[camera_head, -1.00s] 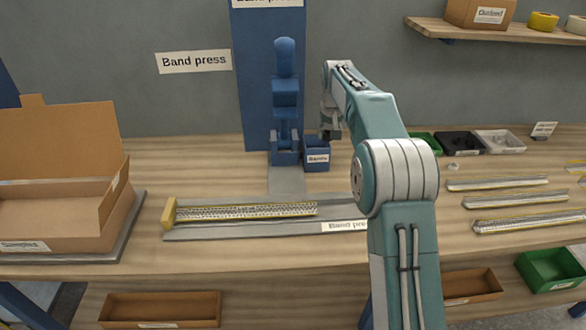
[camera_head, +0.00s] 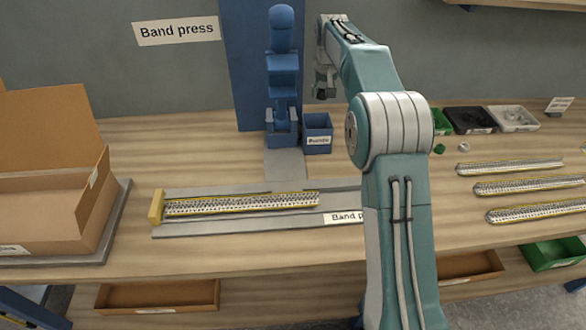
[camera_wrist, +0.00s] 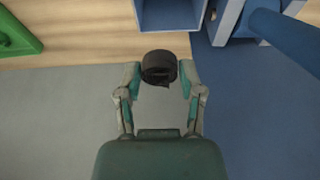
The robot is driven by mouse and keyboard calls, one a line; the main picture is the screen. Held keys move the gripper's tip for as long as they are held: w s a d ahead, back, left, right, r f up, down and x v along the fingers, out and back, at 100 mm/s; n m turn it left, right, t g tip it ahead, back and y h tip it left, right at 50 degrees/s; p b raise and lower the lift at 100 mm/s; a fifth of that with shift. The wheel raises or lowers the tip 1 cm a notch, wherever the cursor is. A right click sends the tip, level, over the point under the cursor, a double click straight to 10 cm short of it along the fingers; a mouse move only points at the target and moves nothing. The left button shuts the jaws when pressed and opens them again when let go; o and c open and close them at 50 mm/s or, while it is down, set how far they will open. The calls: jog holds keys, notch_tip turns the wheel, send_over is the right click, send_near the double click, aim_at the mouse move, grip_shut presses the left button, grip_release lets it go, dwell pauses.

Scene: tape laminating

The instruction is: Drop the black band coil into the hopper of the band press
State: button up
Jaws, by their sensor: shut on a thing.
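The black band coil (camera_wrist: 159,66) is held between the two fingertips of my gripper (camera_wrist: 159,76) in the wrist view. In the head view my gripper (camera_head: 324,88) hangs above and slightly right of the blue hopper (camera_head: 317,146), which is labelled "Bands"; the coil is not clearly visible there. The hopper is an open-topped box beside the foot of the blue band press (camera_head: 283,80). In the wrist view the hopper (camera_wrist: 170,14) is at the top edge, beyond the coil and apart from it in the picture. Part of the press (camera_wrist: 285,35) shows at the top right.
A grey plate (camera_head: 175,231) with a yellow-ended perforated strip (camera_head: 240,204) lies in front of the press. An open cardboard box (camera_head: 50,206) stands left. Several strips (camera_head: 510,167) and small bins (camera_head: 470,120) are at right. A shelf edge (camera_head: 510,3) shows at top right.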

jog(key=shift+f, duration=2.95)
jog(key=o, duration=0.8)
jog(key=v, duration=1.1)
jog(key=shift+s+r, duration=0.2)
jog(key=shift+r, duration=0.2)
